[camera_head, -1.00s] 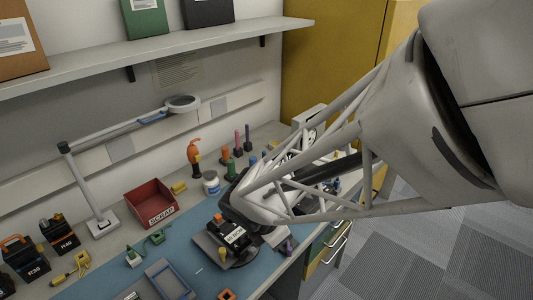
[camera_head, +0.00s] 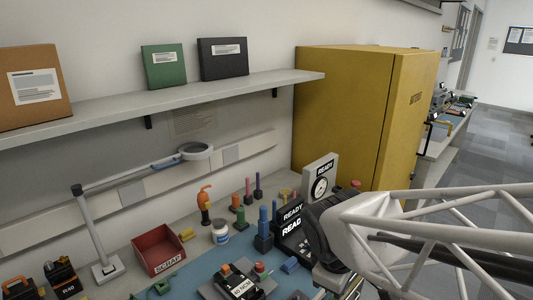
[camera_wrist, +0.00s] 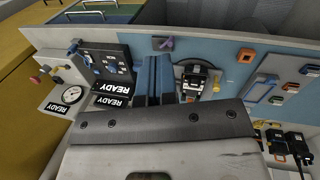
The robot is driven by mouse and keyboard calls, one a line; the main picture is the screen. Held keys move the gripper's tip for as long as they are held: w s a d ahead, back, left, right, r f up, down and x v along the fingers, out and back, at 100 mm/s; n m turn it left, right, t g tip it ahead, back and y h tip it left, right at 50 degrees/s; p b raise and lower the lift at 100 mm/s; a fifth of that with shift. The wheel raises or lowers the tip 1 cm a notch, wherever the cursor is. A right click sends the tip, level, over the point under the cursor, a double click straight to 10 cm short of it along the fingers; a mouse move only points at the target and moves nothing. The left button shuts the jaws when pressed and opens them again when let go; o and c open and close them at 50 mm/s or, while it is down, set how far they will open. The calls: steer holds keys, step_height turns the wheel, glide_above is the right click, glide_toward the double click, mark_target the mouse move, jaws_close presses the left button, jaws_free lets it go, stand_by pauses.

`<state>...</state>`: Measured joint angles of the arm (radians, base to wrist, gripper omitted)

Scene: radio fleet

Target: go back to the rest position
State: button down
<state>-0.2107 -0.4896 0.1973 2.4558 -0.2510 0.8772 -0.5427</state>
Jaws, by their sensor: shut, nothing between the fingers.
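My gripper (camera_wrist: 154,78) shows in the wrist view as two dark blue-grey fingers side by side, shut with nothing between them. They are above the bench, over the blue mat (camera_wrist: 240,64), between the READY boxes and a black radio (camera_wrist: 195,82) on its stand. In the head view my arm reaches in from the lower right, its dark wrist end beside the READY boxes; the fingertips are hidden there. The same radio (camera_head: 240,285) shows at the bottom of the head view.
READY test boxes (camera_head: 292,214) and a gauge box (camera_head: 320,180) stand close to my wrist. A red SCRAP bin (camera_head: 158,250), a lamp (camera_head: 92,225) and a white jar (camera_head: 220,232) are further left. A yellow cabinet (camera_head: 350,115) stands behind; a shelf (camera_head: 170,98) runs above.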

steer(key=s+d+r+m+y, duration=0.2)
steer(key=s+d+r+m, duration=0.2)
steer(key=m, duration=0.6)
steer(key=shift+s+d+r+m+t, duration=0.3)
steer(key=shift+s+r+t, duration=0.1)
steer(key=shift+s+r, duration=0.65)
steer(key=c, duration=1.1)
jaws_free()
steer(key=shift+w, duration=0.1)
steer(key=w+a+f+m+g, duration=0.1)
steer(key=w+a+f, duration=0.2)
steer(key=w+f, duration=0.2)
steer(key=w+a+f+m, duration=0.1)
steer(key=w+a+f, duration=0.2)
steer(key=w+f, duration=0.2)
steer(key=w+a+f+g, duration=0.1)
steer(key=w+a+f, duration=0.2)
steer(key=f, duration=0.5)
steer(key=shift+w+a+m+g, duration=0.15)
steer(key=shift+w+m, duration=0.05)
steer(key=shift+w, duration=0.25)
steer(key=shift+w+a+m+g, duration=0.1)
steer(key=shift+w+m+g, duration=0.1)
steer(key=shift+w, duration=0.25)
steer(key=shift+w+a+f, duration=0.15)
steer(key=shift+a+f, duration=0.05)
steer(key=shift+f, duration=0.25)
